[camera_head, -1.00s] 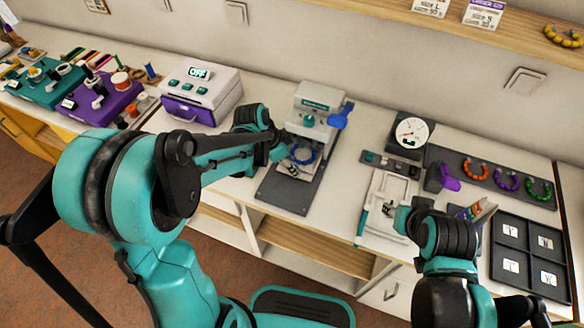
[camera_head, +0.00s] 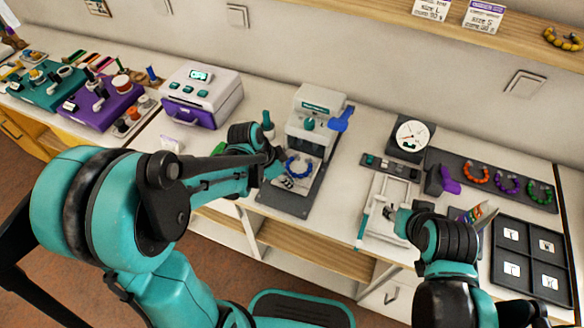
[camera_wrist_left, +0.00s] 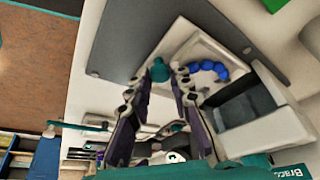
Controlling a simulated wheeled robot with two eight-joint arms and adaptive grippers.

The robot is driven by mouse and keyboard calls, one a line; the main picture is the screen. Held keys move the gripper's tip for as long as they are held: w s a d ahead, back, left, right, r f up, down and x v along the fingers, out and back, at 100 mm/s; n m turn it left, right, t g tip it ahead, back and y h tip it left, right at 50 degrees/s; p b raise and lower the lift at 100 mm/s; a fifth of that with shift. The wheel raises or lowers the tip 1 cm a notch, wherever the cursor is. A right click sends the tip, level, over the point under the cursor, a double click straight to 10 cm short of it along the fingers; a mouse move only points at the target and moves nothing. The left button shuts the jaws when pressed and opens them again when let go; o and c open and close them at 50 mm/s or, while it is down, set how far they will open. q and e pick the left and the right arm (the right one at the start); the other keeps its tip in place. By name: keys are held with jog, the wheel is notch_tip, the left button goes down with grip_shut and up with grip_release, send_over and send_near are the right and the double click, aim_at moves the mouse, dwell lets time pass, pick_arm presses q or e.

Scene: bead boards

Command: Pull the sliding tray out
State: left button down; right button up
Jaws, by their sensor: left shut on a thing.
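The white sliding tray (camera_wrist_left: 213,50) sticks out of the front of a white-and-teal press (camera_head: 312,120). A blue bead bracelet (camera_head: 298,167) lies on the tray; it also shows in the left wrist view (camera_wrist_left: 208,70). A round teal knob (camera_wrist_left: 159,70) is at the tray's front edge. My left gripper (camera_wrist_left: 170,75) is shut on this knob. In the head view my left gripper (camera_head: 278,170) is at the tray's front, partly hidden by its own wrist. My right gripper (camera_head: 391,213) is over a white frame (camera_head: 375,235) on the right; its fingers are too small to read.
The press stands on a dark grey plate (camera_head: 284,203) reaching the counter's front edge. A white box with a purple drawer (camera_head: 190,112) is to the left. A dial gauge (camera_head: 411,136), bead bracelets (camera_head: 507,183) and a black compartment tray (camera_head: 527,288) are to the right.

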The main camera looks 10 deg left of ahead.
pick_arm(q)
jog(key=s, duration=0.3)
jog(key=s+a, duration=0.1)
jog(key=s, duration=0.3)
jog(key=shift+a+p, duration=0.2)
jog(key=shift+p, duration=0.15)
jog(key=shift+f, duration=0.1)
jog(key=c, duration=1.3)
grip_release()
jog(key=shift+s, duration=0.1)
jog(key=shift+c, duration=0.2)
jog(key=v, duration=1.2)
